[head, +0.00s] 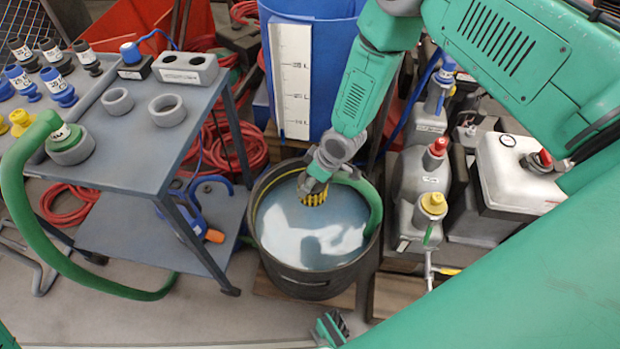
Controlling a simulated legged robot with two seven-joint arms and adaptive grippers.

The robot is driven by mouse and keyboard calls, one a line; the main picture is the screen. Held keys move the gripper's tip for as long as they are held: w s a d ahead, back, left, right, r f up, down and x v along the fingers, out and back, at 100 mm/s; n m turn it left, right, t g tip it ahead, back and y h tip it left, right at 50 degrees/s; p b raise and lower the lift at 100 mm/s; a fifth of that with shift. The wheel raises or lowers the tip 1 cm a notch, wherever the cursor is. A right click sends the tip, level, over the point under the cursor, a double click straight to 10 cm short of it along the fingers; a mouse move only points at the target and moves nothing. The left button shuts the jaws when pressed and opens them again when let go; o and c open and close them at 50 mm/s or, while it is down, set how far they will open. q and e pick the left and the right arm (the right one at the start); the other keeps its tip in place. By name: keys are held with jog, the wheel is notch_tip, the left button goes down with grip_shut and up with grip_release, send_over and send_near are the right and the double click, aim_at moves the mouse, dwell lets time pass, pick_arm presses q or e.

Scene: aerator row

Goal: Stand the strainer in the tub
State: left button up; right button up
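The strainer (312,195) is a small yellow ribbed piece above the liquid, left of the tub's middle. My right gripper (317,178) reaches down over the tub and appears shut at the strainer's top; its fingers are mostly hidden by the wrist. A green hose (372,205) curves from beside this gripper to the tub's right side. Whether the strainer touches the liquid cannot be told.
A grey bench (140,150) on the left carries rings, a holed block, several fittings and another green hose stretch (20,200). A blue barrel (340,55) with a white scale stands behind the tub. Canisters (423,175) and a white-topped box (510,175) crowd the right.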

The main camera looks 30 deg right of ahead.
jog(key=d+f+b, duration=0.1)
jog(key=d+f, duration=0.1)
jog(key=shift+w+f+b, duration=0.15)
jog(key=shift+f+b, duration=0.2)
jog(key=shift+b, duration=0.05)
jog(key=f+b, duration=0.1)
jog(key=a+f+b, duration=0.1)
jog(key=f+b, duration=0.1)
jog(key=shift+a+f, duration=0.3)
notch_tip(320, 180, down, 33)
jog(key=b, duration=1.3)
jog(key=shift+w+d+f, duration=0.1)
jog(key=shift+w+f, duration=0.05)
pick_arm(q)
notch_tip(320, 180, down, 17)
jog(key=shift+d+f, duration=0.15)
jog(key=shift+d, duration=0.3)
pick_arm(e)
jog(key=shift+d+f, duration=0.3)
jog(key=shift+f, duration=0.5)
jog(key=shift+w+a+f, duration=0.1)
jog(key=shift+a+f, duration=0.1)
jog(key=shift+f, duration=0.25)
jog(key=o, duration=1.5)
